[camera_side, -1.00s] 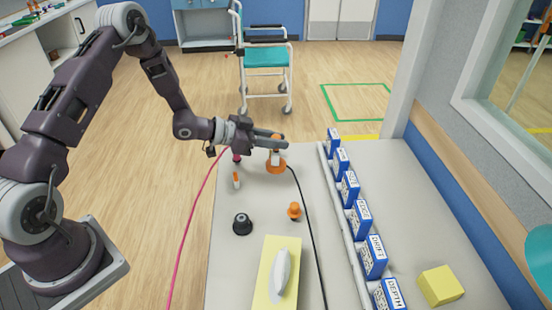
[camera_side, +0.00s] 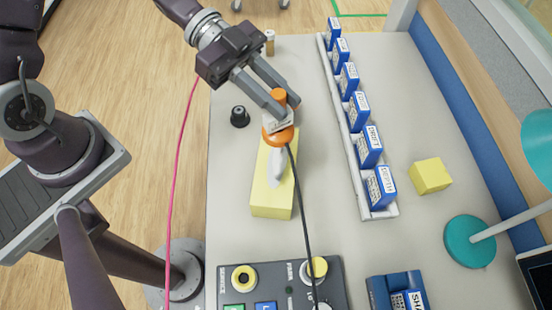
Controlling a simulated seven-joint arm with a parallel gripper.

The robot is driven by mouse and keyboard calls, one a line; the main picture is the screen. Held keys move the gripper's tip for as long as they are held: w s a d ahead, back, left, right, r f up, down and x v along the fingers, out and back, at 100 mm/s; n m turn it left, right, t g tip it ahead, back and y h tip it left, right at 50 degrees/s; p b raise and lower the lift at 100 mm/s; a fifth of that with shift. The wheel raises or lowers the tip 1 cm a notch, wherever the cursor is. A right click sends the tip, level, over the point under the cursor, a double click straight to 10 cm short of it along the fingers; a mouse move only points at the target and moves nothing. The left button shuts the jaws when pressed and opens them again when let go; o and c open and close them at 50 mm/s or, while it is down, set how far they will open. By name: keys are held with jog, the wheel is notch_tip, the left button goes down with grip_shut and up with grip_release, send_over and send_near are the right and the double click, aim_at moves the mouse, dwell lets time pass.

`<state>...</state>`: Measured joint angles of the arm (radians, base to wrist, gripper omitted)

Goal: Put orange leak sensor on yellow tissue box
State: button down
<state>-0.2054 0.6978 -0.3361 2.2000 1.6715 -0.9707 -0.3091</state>
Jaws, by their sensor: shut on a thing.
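The orange leak sensor (camera_side: 277,135) has a round orange base, a white middle and an orange top. A black cable trails from it toward the front. My gripper (camera_side: 284,103) is shut on its upper part and holds it upright. The yellow tissue box (camera_side: 272,208) lies on the table with a white tissue (camera_side: 277,165) rising from its top. The sensor appears at the box's far end, just behind the tissue, and hides part of that end. I cannot tell whether its base touches the box.
A black knob-like piece (camera_side: 240,116) stands left of the sensor. A rack of blue labelled boxes (camera_side: 369,147) runs along the right, with a yellow block (camera_side: 430,176) beyond it. A control panel (camera_side: 275,287) lies in front. A pink cable (camera_side: 178,165) hangs along the left.

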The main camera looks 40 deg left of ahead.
aim_at(276, 138)
jog(key=f, duration=0.9)
jog(key=shift+s+f, duration=0.3)
jog(key=shift+f, duration=0.1)
jog(key=shift+f, duration=0.1)
jog(key=c, duration=1.3)
grip_release()
jog(key=shift+f, duration=0.1)
jog(key=shift+o, duration=0.2)
